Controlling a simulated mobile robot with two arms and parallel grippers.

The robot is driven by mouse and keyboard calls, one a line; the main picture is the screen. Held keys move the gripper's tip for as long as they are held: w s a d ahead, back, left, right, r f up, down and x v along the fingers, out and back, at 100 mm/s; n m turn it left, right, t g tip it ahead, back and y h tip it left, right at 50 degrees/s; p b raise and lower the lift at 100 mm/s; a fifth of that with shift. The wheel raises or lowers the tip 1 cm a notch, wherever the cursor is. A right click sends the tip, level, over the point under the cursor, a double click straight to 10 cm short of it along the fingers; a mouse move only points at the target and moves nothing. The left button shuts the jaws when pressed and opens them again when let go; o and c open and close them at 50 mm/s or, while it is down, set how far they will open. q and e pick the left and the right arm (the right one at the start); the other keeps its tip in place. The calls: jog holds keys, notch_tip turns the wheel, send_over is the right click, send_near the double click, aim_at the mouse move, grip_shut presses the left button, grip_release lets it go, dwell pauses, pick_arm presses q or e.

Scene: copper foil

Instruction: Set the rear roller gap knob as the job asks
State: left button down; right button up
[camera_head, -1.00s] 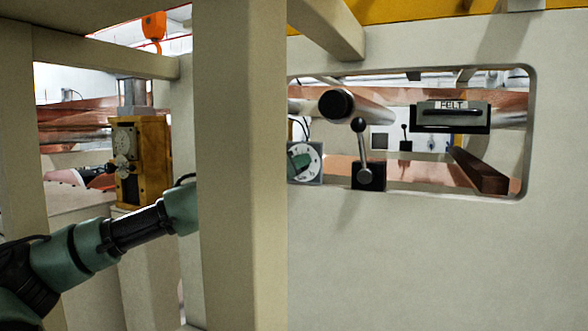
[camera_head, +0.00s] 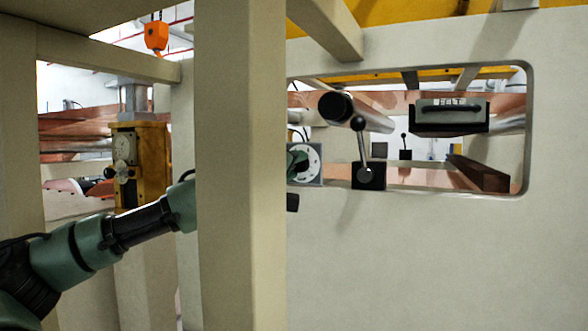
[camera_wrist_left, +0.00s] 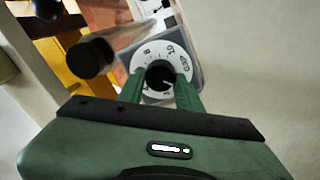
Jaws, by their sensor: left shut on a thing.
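A round white dial with dark marks (camera_head: 313,160) sits on a grey plate at the left end of the window opening. In the left wrist view the dial (camera_wrist_left: 150,58) has a black knob (camera_wrist_left: 159,75) at its centre, with a short white pointer line towards the lower right. My left gripper (camera_wrist_left: 160,92) is shut on this knob, one green finger on each side. In the head view the beige post hides most of the gripper; green fingertips (camera_head: 297,162) show at the dial. My right gripper is out of view.
A black-ball lever (camera_head: 362,150) stands right of the dial, and a dark roller end (camera_head: 335,107) is above. A felt holder (camera_head: 449,116) hangs further right. A beige post (camera_head: 240,200) crosses before my left arm. A yellow housing with a gauge (camera_head: 150,165) stands at left.

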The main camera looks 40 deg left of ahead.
pick_arm(q)
jog(key=c, duration=1)
grip_release()
jog(key=shift+o, duration=0.2)
jog(key=shift+s, duration=0.15)
jog(key=b+v, duration=0.3)
jog(key=v, duration=0.4)
jog(key=shift+s, duration=0.3)
jog(key=shift+d, duration=0.1)
